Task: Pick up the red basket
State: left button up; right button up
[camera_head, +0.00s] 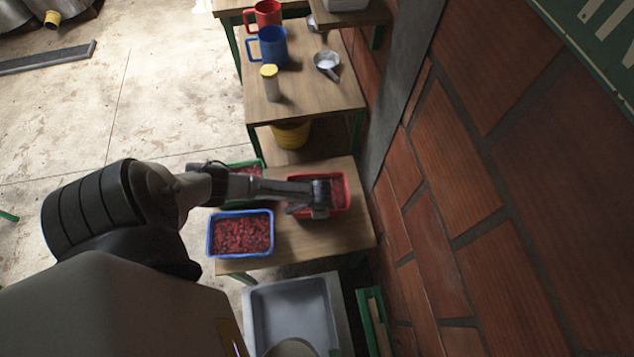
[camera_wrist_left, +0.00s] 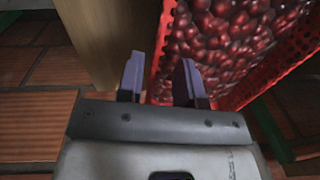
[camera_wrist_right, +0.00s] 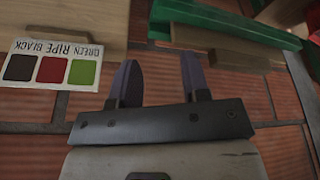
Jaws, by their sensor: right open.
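The red basket (camera_head: 338,193), full of dark red cherries, sits on the low wooden table, at the end near the brick wall. My left gripper (camera_head: 318,199) reaches over it from the left and hides part of it. In the left wrist view the red basket (camera_wrist_left: 232,90) fills the upper right. My left gripper's fingers (camera_wrist_left: 160,80) stand on either side of its perforated wall, one outside and one by the cherries. Whether they press on the wall is unclear. My right gripper (camera_wrist_right: 162,80) is open and empty, and shows only in the right wrist view.
A blue basket of cherries (camera_head: 241,235) and a green basket (camera_head: 246,167) share the low table (camera_head: 345,236). A grey sink (camera_head: 293,313) stands in front. A brick wall (camera_head: 450,180) bounds the right. Behind, a higher table (camera_head: 325,95) holds jugs. A colour card (camera_wrist_right: 52,66) is near my right gripper.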

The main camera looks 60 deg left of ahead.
pick_arm(q)
jog(key=shift+f+b, duration=0.4)
jog(key=shift+f, duration=1.25)
grip_shut()
jog(key=shift+w+r, duration=0.1)
